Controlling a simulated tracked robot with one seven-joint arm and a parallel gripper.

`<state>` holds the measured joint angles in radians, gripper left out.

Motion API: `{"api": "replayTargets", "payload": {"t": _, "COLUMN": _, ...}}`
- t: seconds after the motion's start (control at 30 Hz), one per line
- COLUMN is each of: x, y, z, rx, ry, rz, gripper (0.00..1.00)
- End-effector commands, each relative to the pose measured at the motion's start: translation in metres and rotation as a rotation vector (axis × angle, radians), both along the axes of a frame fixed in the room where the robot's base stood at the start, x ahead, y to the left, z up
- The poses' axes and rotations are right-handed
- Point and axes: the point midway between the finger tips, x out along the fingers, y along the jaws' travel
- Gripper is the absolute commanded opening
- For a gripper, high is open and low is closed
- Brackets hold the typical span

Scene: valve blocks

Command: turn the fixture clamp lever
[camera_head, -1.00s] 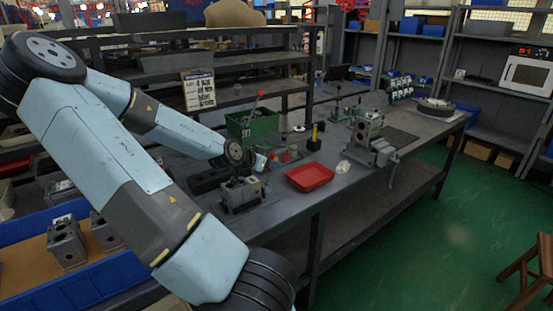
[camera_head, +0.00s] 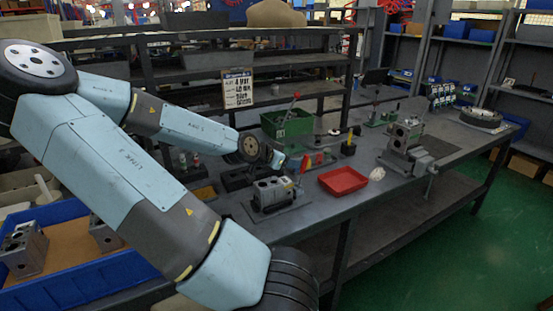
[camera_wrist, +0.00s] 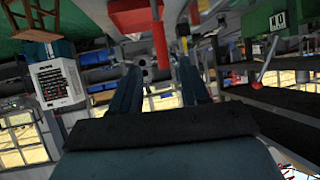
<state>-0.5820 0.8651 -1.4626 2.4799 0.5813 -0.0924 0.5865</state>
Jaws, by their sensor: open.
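The fixture (camera_head: 274,196) with a grey valve block stands at the bench's front edge in the head view. A small red upright piece (camera_head: 319,158), which may be the clamp lever's handle, shows just right of my gripper (camera_head: 279,160). In the wrist view, whose picture is upside down, my gripper (camera_wrist: 159,68) has its two dark fingers apart. A red bar (camera_wrist: 160,42) shows beyond and between the fingertips, seemingly apart from them. I cannot tell for sure that it is the lever. Nothing is held.
A red tray (camera_head: 342,181) lies right of the fixture. A green bin (camera_head: 288,124) with a red-tipped lever stands behind. A blue tray (camera_head: 95,287) with blocks is at the left.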

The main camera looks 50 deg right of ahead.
Motion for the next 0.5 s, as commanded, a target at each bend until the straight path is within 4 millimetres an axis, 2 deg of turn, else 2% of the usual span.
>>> {"api": "replayTargets", "payload": {"t": 0.5, "x": 0.003, "y": 0.044, "z": 0.024, "rx": 0.000, "ry": 0.002, "rz": 0.000, "gripper": 0.45}}
